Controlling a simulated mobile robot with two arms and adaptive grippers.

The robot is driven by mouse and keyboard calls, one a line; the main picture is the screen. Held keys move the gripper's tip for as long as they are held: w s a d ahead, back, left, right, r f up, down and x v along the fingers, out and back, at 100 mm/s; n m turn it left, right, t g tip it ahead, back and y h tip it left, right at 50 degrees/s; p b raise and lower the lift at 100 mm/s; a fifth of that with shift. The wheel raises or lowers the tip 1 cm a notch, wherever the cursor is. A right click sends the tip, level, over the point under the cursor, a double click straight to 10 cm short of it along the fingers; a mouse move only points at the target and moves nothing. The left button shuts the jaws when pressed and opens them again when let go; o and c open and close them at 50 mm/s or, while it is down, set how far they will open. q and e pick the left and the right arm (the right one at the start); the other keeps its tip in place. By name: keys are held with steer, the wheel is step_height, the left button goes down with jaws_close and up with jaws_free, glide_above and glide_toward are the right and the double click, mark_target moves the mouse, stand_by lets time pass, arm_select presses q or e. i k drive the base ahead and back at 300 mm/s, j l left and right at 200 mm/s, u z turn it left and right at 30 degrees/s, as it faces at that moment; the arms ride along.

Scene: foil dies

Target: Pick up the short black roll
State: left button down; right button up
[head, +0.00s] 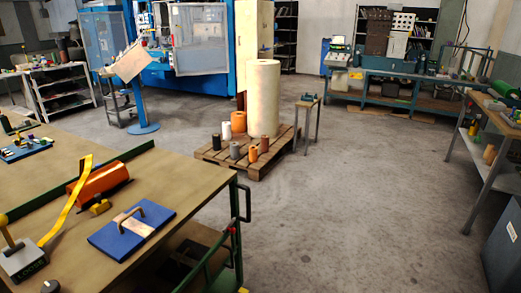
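A wooden pallet (207,154) stands on the floor in the middle of the view and bears several rolls. A white roll (226,131) and a wider orange roll (238,121) are behind. Neither of my grippers is in view.
A tall cream roll (263,95) rises at the back of the pallet. A workbench (190,190) with a blue plate (131,232) and an orange roll (100,182) fills the left foreground. A small stand (308,104) is right of the pallet. The floor (350,200) in front is clear.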

mark_target(216, 138)
steer(key=i+l+z, duration=0.35)
steer(key=i, duration=0.15)
steer(key=i+l+z, duration=0.1)
steer(key=i+z, duration=0.25)
steer(key=i, duration=0.15)
steer(key=i+z, duration=0.35)
steer(key=i, duration=0.15)
steer(key=i+u, duration=0.15)
steer(key=i, duration=0.45)
steer(key=i+l+u, duration=0.2)
steer(key=i, duration=0.4)
steer(key=i+l+u, duration=0.15)
steer(key=i, duration=0.45)
steer(key=i+j+u, duration=0.2)
steer(key=u, duration=0.2)
steer(key=i+u, duration=0.8)
steer(key=i+l+u, duration=0.15)
steer(key=i+u, duration=0.25)
steer(key=i+j+z, duration=0.2)
steer(key=i, duration=0.25)
steer(key=i+j+z, duration=0.2)
steer(key=i, duration=0.25)
